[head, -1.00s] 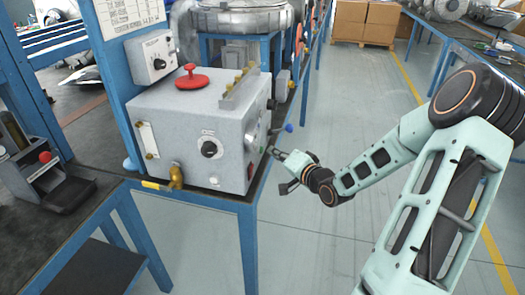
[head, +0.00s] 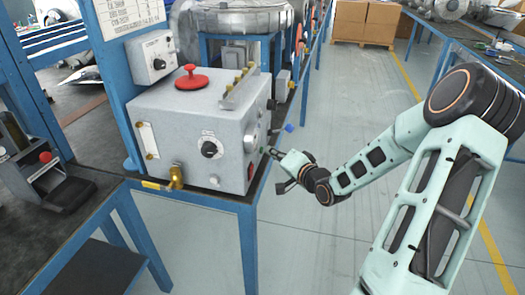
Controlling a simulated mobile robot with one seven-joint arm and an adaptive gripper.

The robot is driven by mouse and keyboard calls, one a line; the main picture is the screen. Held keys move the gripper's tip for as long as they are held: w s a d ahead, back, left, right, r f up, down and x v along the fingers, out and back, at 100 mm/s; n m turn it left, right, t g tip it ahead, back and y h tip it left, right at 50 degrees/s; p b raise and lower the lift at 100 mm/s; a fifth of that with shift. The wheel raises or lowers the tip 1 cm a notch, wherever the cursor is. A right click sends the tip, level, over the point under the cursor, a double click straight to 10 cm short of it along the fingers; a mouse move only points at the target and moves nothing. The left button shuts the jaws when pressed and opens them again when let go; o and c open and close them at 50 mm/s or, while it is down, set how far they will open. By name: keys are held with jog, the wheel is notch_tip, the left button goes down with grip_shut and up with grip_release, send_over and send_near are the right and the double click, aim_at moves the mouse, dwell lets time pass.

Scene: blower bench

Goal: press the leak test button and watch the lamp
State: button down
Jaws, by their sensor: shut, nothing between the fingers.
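A grey metal test box (head: 165,125) stands on the bench corner, with a red knob (head: 191,78) on top and a black dial (head: 209,148) on its front. My gripper (head: 268,151) is shut and empty, at the box's right side, fingertips pointing left at it. A small green spot (head: 263,149) shows at the fingertips; I cannot tell whether it is a button or a lamp, or whether the fingers touch the box. The right side is seen at a steep angle. No label I can read names the leak test button or the lamp.
A brass valve (head: 175,176) sticks out of the box's front. A blue-tipped lever (head: 289,128) juts from its right side, just above my gripper. A small box with a black knob (head: 158,63) hangs on the blue post.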

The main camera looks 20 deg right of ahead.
jog(key=shift+w+a, duration=0.25)
jog(key=shift+a, duration=0.1)
dwell(0.6)
dwell(0.3)
jog(key=shift+s+d+p, duration=0.45)
jog(key=shift+s+d, duration=0.05)
jog(key=shift+d, duration=0.15)
jog(key=shift+d, duration=0.1)
jog(key=shift+s+d+p, duration=0.6)
jog(key=shift+s+d, duration=0.1)
jog(key=shift+d, duration=0.3)
jog(key=shift+s+d+p, duration=0.55)
jog(key=shift+s+d, duration=0.15)
jog(key=shift+d, duration=0.3)
